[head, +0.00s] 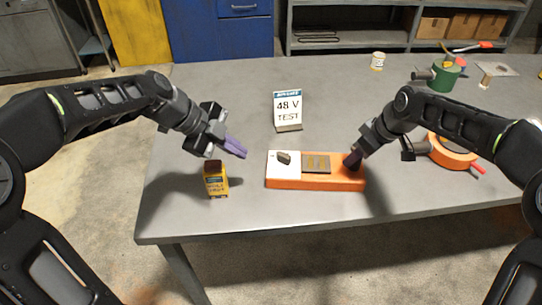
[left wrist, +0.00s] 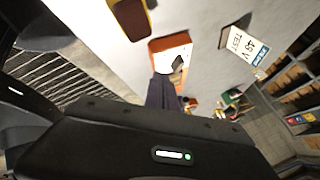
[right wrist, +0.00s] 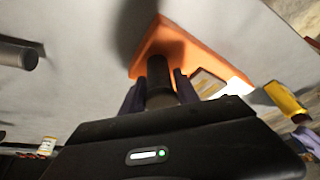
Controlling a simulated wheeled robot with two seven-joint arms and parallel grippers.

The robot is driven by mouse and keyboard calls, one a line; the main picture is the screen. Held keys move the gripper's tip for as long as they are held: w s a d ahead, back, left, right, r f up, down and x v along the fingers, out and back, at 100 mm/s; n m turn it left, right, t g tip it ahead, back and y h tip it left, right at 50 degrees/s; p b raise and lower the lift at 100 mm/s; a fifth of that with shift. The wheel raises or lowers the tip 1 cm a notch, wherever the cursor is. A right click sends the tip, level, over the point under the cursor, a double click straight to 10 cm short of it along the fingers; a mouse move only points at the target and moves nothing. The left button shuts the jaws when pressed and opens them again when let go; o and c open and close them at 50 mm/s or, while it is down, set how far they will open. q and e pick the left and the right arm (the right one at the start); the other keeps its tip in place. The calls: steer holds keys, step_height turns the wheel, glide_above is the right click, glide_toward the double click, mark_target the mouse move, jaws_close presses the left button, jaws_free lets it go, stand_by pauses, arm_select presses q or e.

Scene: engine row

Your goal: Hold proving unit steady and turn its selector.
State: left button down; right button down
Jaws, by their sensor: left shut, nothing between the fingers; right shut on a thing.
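The proving unit (head: 316,185) is an orange block lying on the grey table, with a white panel at its left end. Its black selector (head: 284,158) sits on that panel and also shows in the left wrist view (left wrist: 178,63). My right gripper (head: 352,162) is shut on a dark upright post (right wrist: 160,90) at the unit's right end. My left gripper (head: 241,152) is shut and empty, in the air to the left of the selector and apart from it. In the right wrist view my own gripper hides part of the unit (right wrist: 190,47).
A yellow tester (head: 216,181) stands left of the unit, below my left gripper. A "48 V TEST" sign (head: 288,110) stands behind the unit. An orange round thing (head: 452,152) and a green one (head: 437,76) are at the right. The table front is clear.

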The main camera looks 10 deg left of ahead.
mark_target(279, 159)
arm_select(q)
steer(key=shift+f, duration=0.1)
steer(key=x, duration=1)
steer(key=shift+s, duration=0.1)
steer(key=w, duration=0.1)
steer(key=w+d, duration=0.1)
steer(key=shift+w, duration=0.25)
steer(key=shift+w+d, duration=0.25)
steer(key=shift+w, duration=0.5)
steer(key=shift+w+m+g, duration=0.4)
steer(key=shift+w+m, duration=0.05)
steer(key=shift+m, duration=0.25)
steer(key=shift+w, duration=0.15)
steer(key=m+g, duration=0.1)
steer(key=w+m+g+h, duration=0.1)
steer(key=m, duration=0.1)
steer(key=shift+w, duration=0.15)
steer(key=shift+w+d, duration=0.15)
steer(key=shift+w, duration=0.05)
